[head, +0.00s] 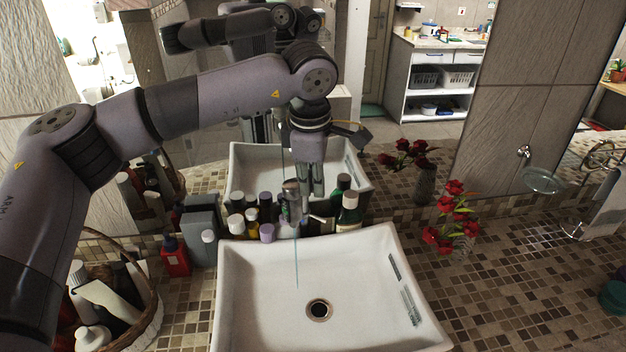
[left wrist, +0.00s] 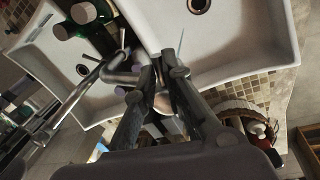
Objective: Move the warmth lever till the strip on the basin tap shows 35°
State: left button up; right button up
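The chrome basin tap (head: 290,203) stands at the back edge of the white basin (head: 232,290). A thin stream of water falls from it. My left gripper (head: 313,193) points down right beside the tap, its fingers close together. In the left wrist view the tap (left wrist: 122,77) is left of the fingertips (left wrist: 160,63); the fingers are nearly together, with nothing clearly held between them. I cannot make out whether they touch the warmth lever. The lever is not clearly distinguishable, and the strip's reading cannot be read in either view. My right gripper is not in view.
Several bottles (head: 348,212) crowd behind the basin around the tap. A red bottle (head: 175,257) and a wicker basket (head: 148,315) stand left. Red flowers (head: 452,212) stand right. A mirror behind repeats the basin and arm. The tiled counter (head: 500,300) at right is mostly clear.

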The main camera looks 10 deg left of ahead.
pick_arm(q)
grip_shut()
jog(key=shift+f, duration=0.1)
jog(key=n+b, duration=0.1)
jog(key=w+n+b, duration=0.1)
jog(key=b, duration=0.1)
jog(key=shift+f, duration=0.15)
jog(key=shift+w+a+r+n+y, duration=0.1)
jog(key=shift+r+n+y, duration=0.2)
jog(key=shift+n, duration=0.5)
